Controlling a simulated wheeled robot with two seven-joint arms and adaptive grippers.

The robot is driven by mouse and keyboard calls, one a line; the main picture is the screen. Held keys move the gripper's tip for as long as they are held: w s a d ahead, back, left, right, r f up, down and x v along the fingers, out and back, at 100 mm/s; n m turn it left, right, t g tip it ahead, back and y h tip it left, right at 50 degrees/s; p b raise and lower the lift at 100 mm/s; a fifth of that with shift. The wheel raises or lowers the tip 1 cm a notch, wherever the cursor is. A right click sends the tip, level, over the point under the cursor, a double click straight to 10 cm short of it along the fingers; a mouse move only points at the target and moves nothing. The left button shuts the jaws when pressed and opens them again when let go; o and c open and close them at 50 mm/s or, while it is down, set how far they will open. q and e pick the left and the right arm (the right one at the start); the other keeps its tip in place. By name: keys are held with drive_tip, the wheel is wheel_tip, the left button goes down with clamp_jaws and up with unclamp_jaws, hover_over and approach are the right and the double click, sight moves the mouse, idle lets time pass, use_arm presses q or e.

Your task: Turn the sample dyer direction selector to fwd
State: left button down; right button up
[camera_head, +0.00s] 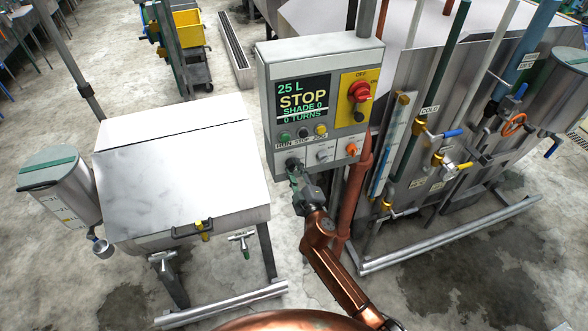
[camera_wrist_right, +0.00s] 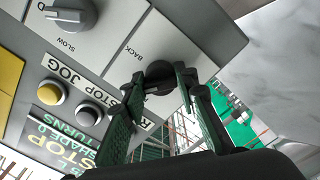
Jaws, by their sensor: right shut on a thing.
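The sample dyer's grey control box (camera_head: 320,57) stands upright in the middle of the head view. Its direction selector is a black knob at the box's lower left, partly hidden by my right gripper (camera_head: 296,174). In the wrist view the selector knob (camera_wrist_right: 157,72) sits on a pale plate whose readable label is BACK (camera_wrist_right: 132,51). The fwd mark is not readable. My right gripper's green fingers (camera_wrist_right: 160,84) are on either side of the knob, shut on it. The knob's exact pointing direction is unclear. My left gripper is not in view.
Beside the selector are a grey speed knob (camera_head: 322,155) and an orange knob (camera_head: 351,149). Above are push buttons (camera_head: 303,133), a STOP display (camera_head: 303,97) and a red switch (camera_head: 360,92). Copper pipe (camera_head: 361,175) stands close right; the steel dyer (camera_head: 180,165) is left.

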drive_tip(key=n, duration=0.3)
drive_tip(key=shift+n, duration=0.3)
drive_tip(key=shift+n+p, duration=0.5)
drive_tip(key=shift+n, duration=1.2)
drive_tip(key=o, duration=1.2)
drive_tip(key=shift+c, duration=0.2)
drive_tip(key=shift+s, duration=0.1)
drive_tip(key=v, duration=1.2)
